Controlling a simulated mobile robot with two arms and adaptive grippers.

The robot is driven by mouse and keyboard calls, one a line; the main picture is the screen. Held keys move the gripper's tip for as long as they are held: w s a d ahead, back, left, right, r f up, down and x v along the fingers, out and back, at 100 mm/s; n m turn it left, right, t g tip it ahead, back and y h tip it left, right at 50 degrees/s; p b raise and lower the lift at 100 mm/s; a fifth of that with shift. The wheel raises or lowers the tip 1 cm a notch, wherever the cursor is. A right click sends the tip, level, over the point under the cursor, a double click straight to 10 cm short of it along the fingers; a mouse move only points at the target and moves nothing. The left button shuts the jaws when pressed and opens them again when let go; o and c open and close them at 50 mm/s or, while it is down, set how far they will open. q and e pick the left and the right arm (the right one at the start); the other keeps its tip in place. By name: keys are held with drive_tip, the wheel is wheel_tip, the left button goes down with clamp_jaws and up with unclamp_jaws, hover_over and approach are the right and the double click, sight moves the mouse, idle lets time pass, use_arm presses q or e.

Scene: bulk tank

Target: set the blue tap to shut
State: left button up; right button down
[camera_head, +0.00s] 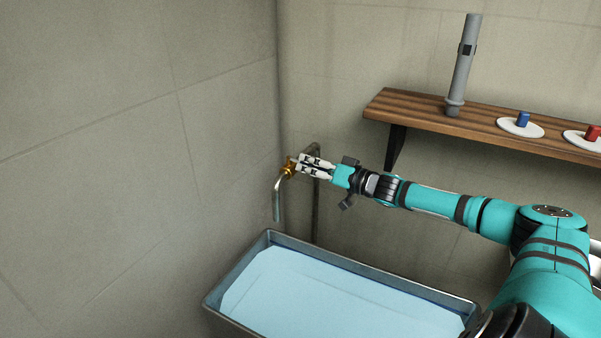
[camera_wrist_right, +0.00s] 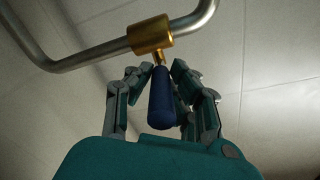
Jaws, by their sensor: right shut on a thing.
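The tap has a brass body (camera_head: 288,167) on a grey metal pipe over the tank, near the wall corner in the head view. In the right wrist view the brass body (camera_wrist_right: 150,35) sits on the bent pipe, and the blue lever handle (camera_wrist_right: 162,100) points from it back toward my palm. My right gripper (camera_head: 298,163) is at the tap. In the wrist view its fingers (camera_wrist_right: 160,75) are closed around the blue handle near the brass end. The handle is hidden by the fingers in the head view. My left gripper is in neither view.
A metal tank (camera_head: 237,262) filled with pale blue liquid stands below the spout (camera_head: 278,203). A wooden shelf (camera_head: 410,112) on the back wall holds a grey upright tube (camera_head: 462,65), a white disc with a blue block (camera_head: 521,121) and one with a red block (camera_head: 592,133).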

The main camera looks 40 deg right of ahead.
drive_tip(key=shift+w+d+n+g+y+b, duration=0.1)
drive_tip(key=shift+d+n+g+y+b, duration=0.2)
drive_tip(key=shift+n+y+b, duration=0.3)
drive_tip(key=shift+y, duration=0.3)
drive_tip(key=c, duration=1.2)
unclamp_jaws()
drive_tip(key=shift+f, duration=0.1)
drive_tip(key=shift+s+d, duration=0.25)
drive_tip(key=shift+s, duration=0.25)
drive_tip(key=v, duration=1.1)
